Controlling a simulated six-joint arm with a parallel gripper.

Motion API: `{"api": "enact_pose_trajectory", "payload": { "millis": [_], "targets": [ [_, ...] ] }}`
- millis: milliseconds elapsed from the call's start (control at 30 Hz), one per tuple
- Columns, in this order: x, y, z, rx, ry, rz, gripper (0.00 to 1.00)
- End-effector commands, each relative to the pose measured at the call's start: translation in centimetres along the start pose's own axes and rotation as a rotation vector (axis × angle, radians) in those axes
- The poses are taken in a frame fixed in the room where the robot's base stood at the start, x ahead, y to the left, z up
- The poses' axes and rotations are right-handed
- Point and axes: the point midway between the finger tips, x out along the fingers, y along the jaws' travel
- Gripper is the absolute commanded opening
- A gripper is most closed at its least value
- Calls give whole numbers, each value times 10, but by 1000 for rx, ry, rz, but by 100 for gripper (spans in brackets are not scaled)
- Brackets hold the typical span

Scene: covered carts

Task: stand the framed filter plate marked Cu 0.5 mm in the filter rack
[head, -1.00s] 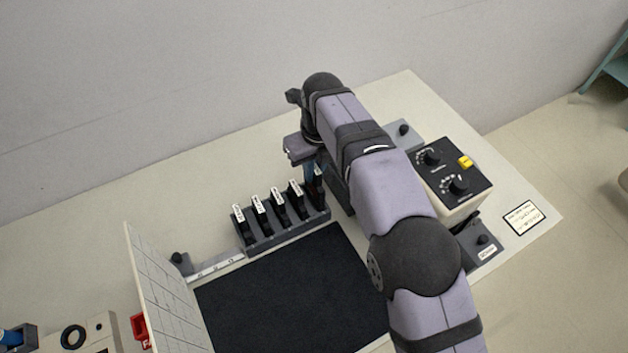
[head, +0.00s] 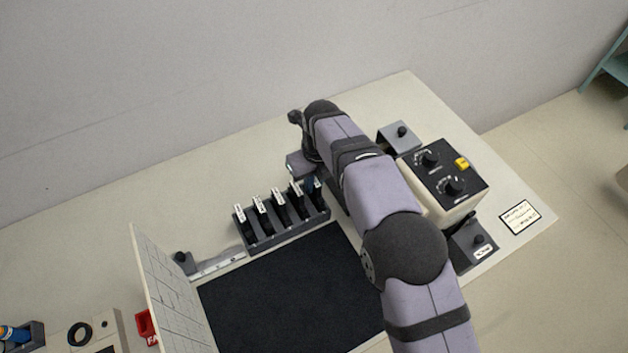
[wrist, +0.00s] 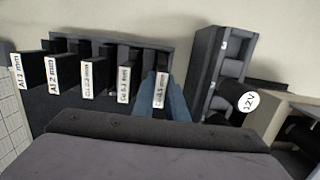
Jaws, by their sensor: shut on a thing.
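The Cu 0.5 mm plate (wrist: 161,90) is a dark framed plate with a white label. My gripper (wrist: 168,102) is shut on it, with blue fingers on both sides. The plate stands upright at the right end of the dark filter rack (head: 287,234), in line with the other plates. Its lower edge is hidden, so I cannot tell whether it is fully seated.
Several labelled plates fill the slots to the left, including an Al 1 mm plate (wrist: 17,72) and an Al 2 mm plate (wrist: 52,75). A dark block (wrist: 222,72) stands close right of the rack. A control box (head: 446,178) is farther right. A black mat (head: 290,290) lies clear in front.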

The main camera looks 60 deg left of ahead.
Motion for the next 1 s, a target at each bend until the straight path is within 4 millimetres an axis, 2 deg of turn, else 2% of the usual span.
{"api": "enact_pose_trajectory", "payload": {
  "millis": [67,100,167,200,467,667,833,1000],
  "targets": [
    [3,0,0,0,-1,0,0],
    [3,0,0,0,0,0,15],
    [3,0,0,0,0,0,29],
    [3,0,0,0,0,0,31],
    [2,0,0,0,0,0,31],
    [-6,0,1,0,-4,-1,31],
    [-27,0,1,0,-5,-1,31],
    [-58,0,1,0,-5,-1,31]
  ]
}}
